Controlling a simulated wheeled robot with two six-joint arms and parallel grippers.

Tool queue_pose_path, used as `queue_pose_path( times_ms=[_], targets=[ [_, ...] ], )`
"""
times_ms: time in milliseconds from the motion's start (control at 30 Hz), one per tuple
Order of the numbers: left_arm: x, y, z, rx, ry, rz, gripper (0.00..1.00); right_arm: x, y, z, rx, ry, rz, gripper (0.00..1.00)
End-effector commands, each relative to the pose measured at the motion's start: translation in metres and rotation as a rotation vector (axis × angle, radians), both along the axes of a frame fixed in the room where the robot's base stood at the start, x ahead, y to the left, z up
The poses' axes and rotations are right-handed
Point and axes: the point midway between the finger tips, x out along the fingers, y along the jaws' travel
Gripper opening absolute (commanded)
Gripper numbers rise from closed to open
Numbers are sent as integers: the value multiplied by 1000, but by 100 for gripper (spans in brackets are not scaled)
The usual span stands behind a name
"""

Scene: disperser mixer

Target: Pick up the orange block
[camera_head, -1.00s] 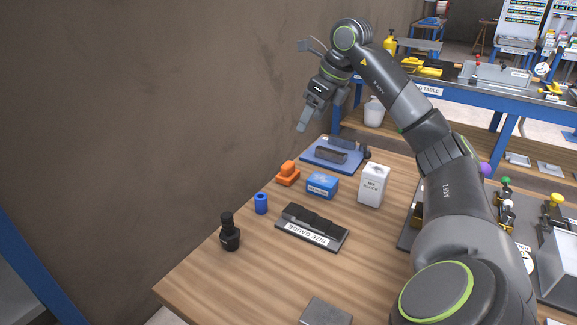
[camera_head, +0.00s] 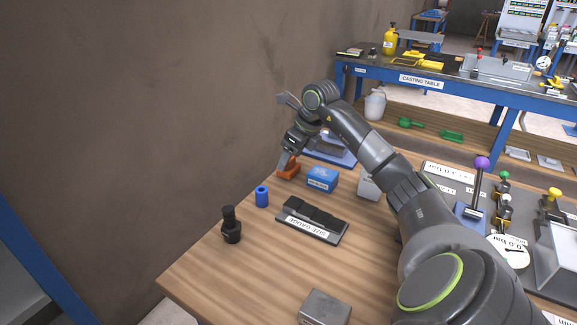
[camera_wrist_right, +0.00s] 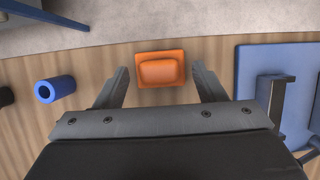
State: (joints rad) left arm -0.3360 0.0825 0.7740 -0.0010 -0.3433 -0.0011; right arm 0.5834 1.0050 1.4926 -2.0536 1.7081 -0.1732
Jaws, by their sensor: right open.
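The orange block (camera_head: 288,170) lies on the wooden table near its far edge by the wall. In the head view my right gripper (camera_head: 284,162) is lowered to it and partly covers it. In the right wrist view the orange block (camera_wrist_right: 161,69), with a raised top on a wider base, sits between and slightly beyond the open fingertips of my right gripper (camera_wrist_right: 159,75). A gap shows on each side, and nothing is held. My left gripper does not show.
A blue cylinder (camera_head: 262,196), a blue box (camera_head: 322,179) and a blue tray (camera_head: 340,158) stand close to the block. A black size gauge (camera_head: 312,220) and a black knobbed piece (camera_head: 231,226) are nearer. The table's front left is clear.

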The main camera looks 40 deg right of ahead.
Motion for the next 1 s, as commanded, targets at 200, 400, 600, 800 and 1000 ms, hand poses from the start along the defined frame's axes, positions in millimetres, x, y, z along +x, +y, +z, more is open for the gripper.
queue_pose_path(
  times_ms=[200, 400, 600, 800, 1000],
  targets=[
    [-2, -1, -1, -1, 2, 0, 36, 4, 1, -9, 0, -1, -1, 64],
    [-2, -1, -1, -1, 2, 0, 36, 4, 1, -9, -1, -1, 0, 53],
    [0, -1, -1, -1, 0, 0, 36, 4, 1, -8, -1, -1, 0, 30],
    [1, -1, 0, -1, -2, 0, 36, 4, 1, -7, -1, -1, 0, 30],
    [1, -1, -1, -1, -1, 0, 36, 4, 0, 17, -3, -5, 0, 30]
  ],
)
